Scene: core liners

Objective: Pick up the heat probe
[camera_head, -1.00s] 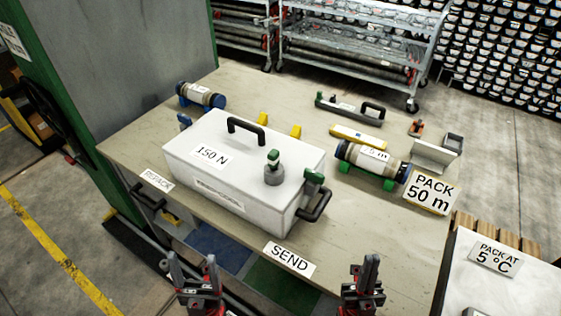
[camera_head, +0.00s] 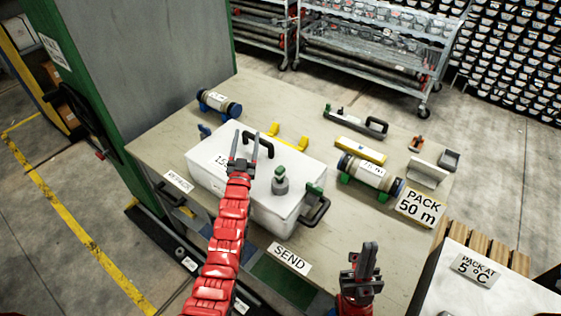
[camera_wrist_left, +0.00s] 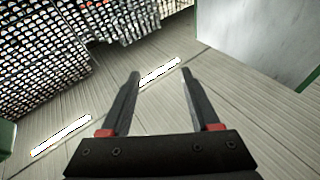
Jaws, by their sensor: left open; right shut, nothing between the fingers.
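No thing in view is labelled as the heat probe, so I cannot tell for sure which it is. A grey knob-like piece with a green top (camera_head: 280,180) stands upright on the white lidded box (camera_head: 205,184). A dark long tool with a handle (camera_head: 350,122) lies at the back of the table. My left gripper (camera_head: 246,135) is open over the box in the head view, its arm hiding part of the box and label. In the left wrist view it (camera_wrist_left: 160,72) is open and empty. My right gripper (camera_head: 366,256) is shut and empty by the front edge.
The table (camera_head: 330,235) also holds a core tube on green rests (camera_head: 370,173), a blue-capped tube (camera_head: 219,104), a yellow bar (camera_head: 360,150) and a grey bracket (camera_head: 428,172). A white-topped bench (camera_head: 500,300) stands at right. The table's front strip is mostly clear.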

